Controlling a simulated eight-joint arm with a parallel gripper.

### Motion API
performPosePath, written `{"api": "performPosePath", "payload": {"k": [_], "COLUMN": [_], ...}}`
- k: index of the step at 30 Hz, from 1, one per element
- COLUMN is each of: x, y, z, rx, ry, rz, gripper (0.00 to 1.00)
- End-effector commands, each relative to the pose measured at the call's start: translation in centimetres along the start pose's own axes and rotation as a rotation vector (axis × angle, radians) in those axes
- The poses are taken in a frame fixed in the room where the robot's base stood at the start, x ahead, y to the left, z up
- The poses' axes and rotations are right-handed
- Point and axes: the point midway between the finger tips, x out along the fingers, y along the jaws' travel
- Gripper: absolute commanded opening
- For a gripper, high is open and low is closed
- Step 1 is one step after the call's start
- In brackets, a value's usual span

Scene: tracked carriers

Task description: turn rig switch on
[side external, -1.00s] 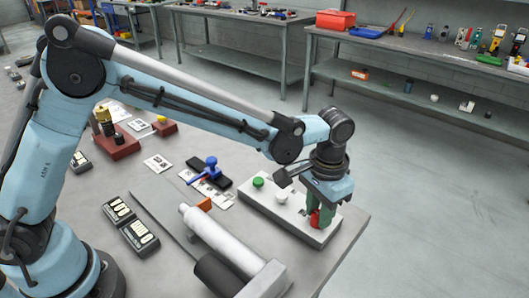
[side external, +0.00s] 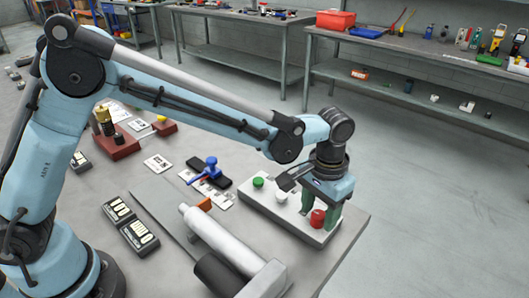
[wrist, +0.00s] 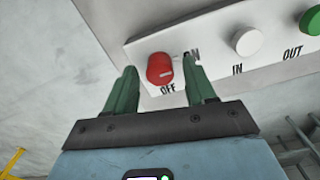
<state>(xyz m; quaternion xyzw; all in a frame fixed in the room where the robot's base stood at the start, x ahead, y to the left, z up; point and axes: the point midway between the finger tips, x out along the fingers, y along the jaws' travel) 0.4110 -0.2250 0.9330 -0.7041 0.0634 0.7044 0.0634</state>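The rig switch is a red knob (wrist: 160,69) on a white panel in the wrist view. "OFF" is printed below it and "ON" to its right. A pale mark shows on the knob's lower right, but I cannot tell exactly which label it points to. In the side view the red knob (side external: 317,218) stands at the near right end of the white box (side external: 275,213). My gripper (wrist: 160,65) is open, its two green fingers on either side of the knob with gaps showing. My gripper (side external: 318,213) is low over the box in the side view.
A white button (wrist: 246,42) marked "IN" and a green button (wrist: 311,21) marked "OUT" sit beside the switch. A grey cylinder (side external: 215,240) lies left of the box. A blue-handled clamp (side external: 209,169) is behind it. The table edge is close on the right.

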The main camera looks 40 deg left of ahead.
Motion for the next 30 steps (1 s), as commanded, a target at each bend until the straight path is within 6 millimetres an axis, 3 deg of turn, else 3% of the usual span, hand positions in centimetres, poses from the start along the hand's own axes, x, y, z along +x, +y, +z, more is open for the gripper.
{"api": "performPosePath", "payload": {"k": [8,13,24,30], "x": [0.0,-1.1,-8.1,-10.8], "y": [0.0,0.0,0.0,0.0], "z": [0.0,0.0,0.0,0.0], "rx": [0.001,0.001,0.001,0.001], "ry": [0.0,0.001,0.0,0.0], "rz": [0.0,0.0,0.0,0.0], "gripper": [0.57,0.57,0.57,0.57]}}
